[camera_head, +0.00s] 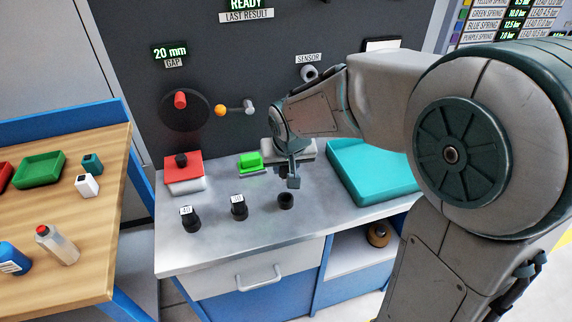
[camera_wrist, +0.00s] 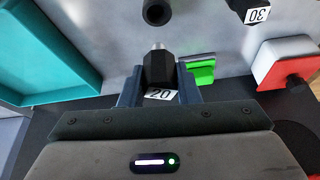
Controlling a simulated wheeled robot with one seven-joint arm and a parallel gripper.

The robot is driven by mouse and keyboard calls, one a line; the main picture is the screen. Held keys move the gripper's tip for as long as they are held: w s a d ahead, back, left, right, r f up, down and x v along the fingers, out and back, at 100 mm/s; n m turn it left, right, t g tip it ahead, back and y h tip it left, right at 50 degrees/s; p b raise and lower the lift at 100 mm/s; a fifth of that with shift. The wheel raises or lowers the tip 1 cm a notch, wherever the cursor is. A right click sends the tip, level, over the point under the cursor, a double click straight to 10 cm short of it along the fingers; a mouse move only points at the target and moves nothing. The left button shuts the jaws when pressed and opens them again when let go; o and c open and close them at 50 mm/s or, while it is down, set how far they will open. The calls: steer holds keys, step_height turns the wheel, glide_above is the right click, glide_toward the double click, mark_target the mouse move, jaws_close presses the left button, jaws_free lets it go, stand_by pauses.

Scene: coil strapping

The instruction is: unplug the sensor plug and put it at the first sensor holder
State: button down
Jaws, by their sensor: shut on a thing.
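My gripper (camera_head: 291,177) is above the back part of the metal bench, behind the empty round black holder (camera_head: 285,201). In the wrist view its two fingers (camera_wrist: 161,84) are shut on a black plug (camera_wrist: 159,68) labelled 20, with a pale metal tip pointing away from the palm. The empty holder shows as a dark ring (camera_wrist: 157,11) beyond the tip, apart from it. Two more holders to its left carry black labelled plugs: one marked 30 (camera_head: 238,206) and one whose label is hard to read (camera_head: 190,218). The socket (camera_head: 309,73) under the SENSOR label is on the dark panel.
A teal tray (camera_head: 366,190) lies right of my gripper. A green block (camera_head: 250,161) and a red-topped box (camera_head: 183,175) with a black knob stand to the left. The panel carries a round dial (camera_head: 184,111) and a lever (camera_head: 235,110). The bench front is clear.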

step_height(320, 180, down, 6)
steer(key=b, duration=0.5)
steer(key=shift+r+b, duration=0.15)
steer(key=shift+b, duration=0.15)
steer(key=shift+b, duration=0.45)
stand_by(1.1)
steer(key=shift+f+b, duration=1.45)
steer(key=shift+f, duration=0.2)
steer(key=c, duration=1)
jaws_free()
steer(key=shift+r, duration=0.1)
steer(key=a+p+v, duration=0.1)
steer(key=p+v, duration=0.1)
steer(key=v, duration=1.2)
steer(key=s+d+f+m+g+p, duration=0.1)
steer(key=s+d+p, duration=0.5)
steer(key=s+d, duration=0.6)
steer(key=shift+s+d+f+m+g+h, duration=0.3)
steer(key=shift+d+f+m+g+h, duration=0.15)
steer(key=shift+d, duration=0.45)
